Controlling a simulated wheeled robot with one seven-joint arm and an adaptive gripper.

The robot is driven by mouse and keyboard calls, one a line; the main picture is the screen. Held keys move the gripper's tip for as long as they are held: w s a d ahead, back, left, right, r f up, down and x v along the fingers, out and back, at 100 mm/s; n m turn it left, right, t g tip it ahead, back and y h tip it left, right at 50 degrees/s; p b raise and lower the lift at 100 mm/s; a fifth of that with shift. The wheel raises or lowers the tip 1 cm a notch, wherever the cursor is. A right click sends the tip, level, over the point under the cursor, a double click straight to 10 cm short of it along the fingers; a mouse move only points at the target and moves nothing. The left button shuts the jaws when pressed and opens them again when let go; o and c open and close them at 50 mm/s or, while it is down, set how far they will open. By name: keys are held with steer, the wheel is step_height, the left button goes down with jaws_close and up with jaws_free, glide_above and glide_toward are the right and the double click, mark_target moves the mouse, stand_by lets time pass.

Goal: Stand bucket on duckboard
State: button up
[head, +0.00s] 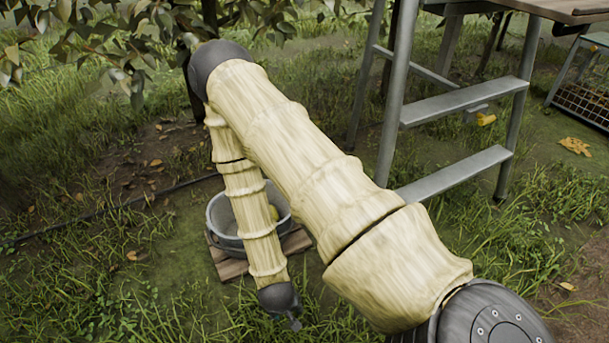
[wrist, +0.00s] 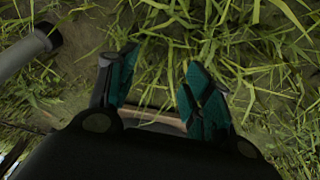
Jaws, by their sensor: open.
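The grey metal bucket (head: 224,226) stands upright on the small wooden duckboard (head: 233,268), partly hidden behind my arm. A yellow-green pear (head: 273,212) shows inside it. My gripper (head: 293,321) hangs low over the grass in front of the duckboard, its fingers barely visible in the head view. A brown wooden edge (wrist: 160,127) shows low between the fingers, possibly the duckboard. I see no contact between the fingers and the bucket.
A metal stepped stand (head: 465,103) rises to the right of the bucket, with a wooden top. A crate (head: 583,103) stands at the far right. A dark hose (head: 110,208) crosses the ground at left. Leafy branches (head: 100,45) hang at upper left. Open grass lies in front.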

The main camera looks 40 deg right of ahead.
steer(key=s+a+n+g+y, duration=0.1)
steer(key=s+a+n, duration=0.1)
steer(key=s, duration=0.4)
steer(key=s+a+n+y, duration=0.1)
steer(key=s+n, duration=0.2)
steer(key=s, duration=0.3)
steer(key=shift+s+a+r+g, duration=0.15)
steer(key=shift+s+a+g, duration=0.2)
steer(key=shift+a+g, duration=0.05)
